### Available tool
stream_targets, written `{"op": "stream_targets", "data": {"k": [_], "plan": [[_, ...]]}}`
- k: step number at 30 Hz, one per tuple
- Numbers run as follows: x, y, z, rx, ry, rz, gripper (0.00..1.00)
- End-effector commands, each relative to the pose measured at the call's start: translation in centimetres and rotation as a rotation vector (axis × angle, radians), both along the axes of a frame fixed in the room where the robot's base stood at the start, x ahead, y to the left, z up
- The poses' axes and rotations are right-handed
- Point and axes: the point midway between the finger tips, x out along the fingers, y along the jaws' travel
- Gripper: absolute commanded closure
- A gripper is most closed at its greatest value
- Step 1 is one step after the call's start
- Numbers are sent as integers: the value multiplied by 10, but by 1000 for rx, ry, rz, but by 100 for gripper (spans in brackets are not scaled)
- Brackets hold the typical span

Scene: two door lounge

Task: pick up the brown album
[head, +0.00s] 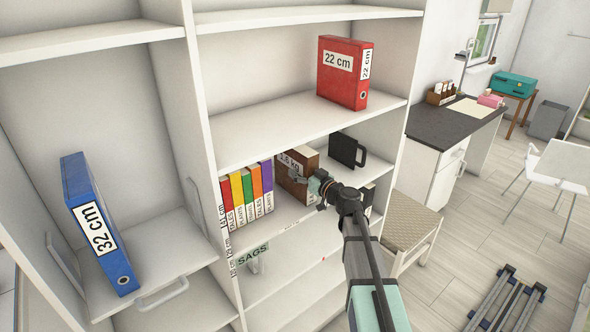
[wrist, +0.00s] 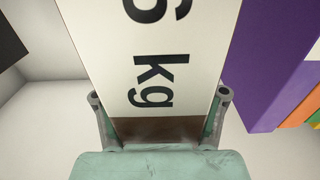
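The brown album (head: 300,163) stands upright on the middle shelf, right of a row of coloured albums. Its white label reads 1.6 kg. In the wrist view the white label on the album (wrist: 155,70) fills the middle, with a brown strip below it. My gripper (head: 311,185) is in front of the album at the shelf's front. In the wrist view my gripper (wrist: 160,97) has one finger on each side of the album's front, spread wide. I cannot tell whether the fingers touch it. The album's lower part is partly hidden by my gripper in the head view.
A purple album (head: 266,186) stands close left of the brown one, with several coloured albums beyond. A black object (head: 346,150) stands to the right. A red binder (head: 344,73) is on the shelf above. A blue binder (head: 92,220) stands in the left bay.

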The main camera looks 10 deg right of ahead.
Motion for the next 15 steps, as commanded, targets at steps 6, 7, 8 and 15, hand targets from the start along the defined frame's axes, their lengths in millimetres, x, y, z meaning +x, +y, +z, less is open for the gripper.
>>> {"op": "stream_targets", "data": {"k": [6,7,8,15], "plan": [[0,0,3,4,-3,1,100],[0,0,3,5,-3,1,100],[0,0,3,5,-3,1,100],[0,0,3,4,-2,1,100]]}}
